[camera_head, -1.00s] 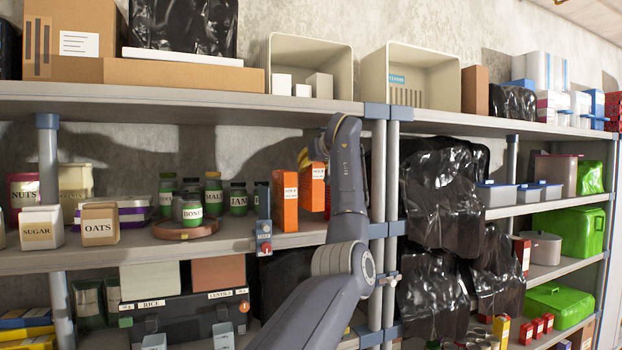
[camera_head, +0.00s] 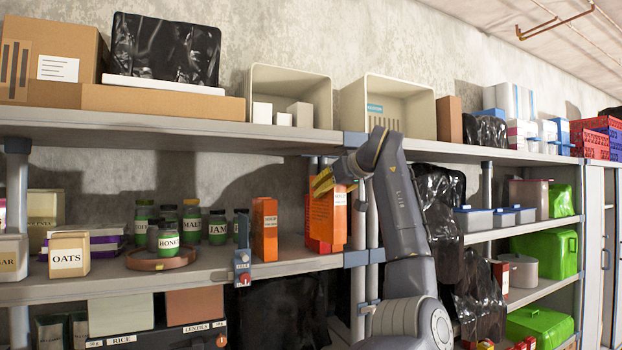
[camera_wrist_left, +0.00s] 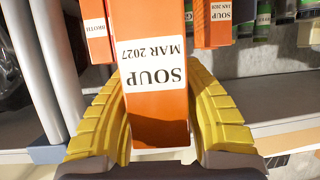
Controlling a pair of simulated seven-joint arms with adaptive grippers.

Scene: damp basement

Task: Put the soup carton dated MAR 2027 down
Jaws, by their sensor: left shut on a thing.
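The orange soup carton labelled MAR 2027 (camera_wrist_left: 158,75) is between the yellow fingers of my left gripper (camera_wrist_left: 155,120) in the left wrist view, its print upside down there. In the head view the gripper (camera_head: 328,183) is shut on the upper part of this carton (camera_head: 329,218), upright at the shelf's right end by the post. I cannot tell whether its base touches the shelf. Another orange soup carton (camera_head: 264,228) stands to its left; its label in the wrist view (camera_wrist_left: 216,12) starts with JAN. A broth carton (camera_wrist_left: 96,28) is close by in the wrist view. My right gripper is not in view.
The middle shelf (camera_head: 215,262) has a bare strip between the JAN carton and the held carton. A shelf post (camera_head: 373,215) and black plastic (camera_head: 440,200) are on the right.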

